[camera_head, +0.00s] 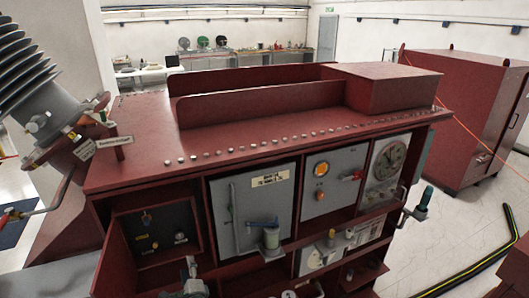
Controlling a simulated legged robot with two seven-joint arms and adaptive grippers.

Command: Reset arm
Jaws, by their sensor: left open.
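My left gripper (192,272) appears to show only in part, as a grey shape at the bottom edge in front of the left end of the dark red transformer cabinet (140,150). It is small and partly cut off by the frame edge. It looks open, and I see nothing held in it. My right gripper is not in view. The cabinet's front has a grey door panel (238,212) with a handle, a panel with an orange lamp (320,196) and a panel with a round gauge (388,160).
A grey ribbed bushing (25,80) leans at the left, with small labels beside it. An open red door flap (115,260) juts out at lower left. A valve with a teal handle (424,198) sticks out at right.

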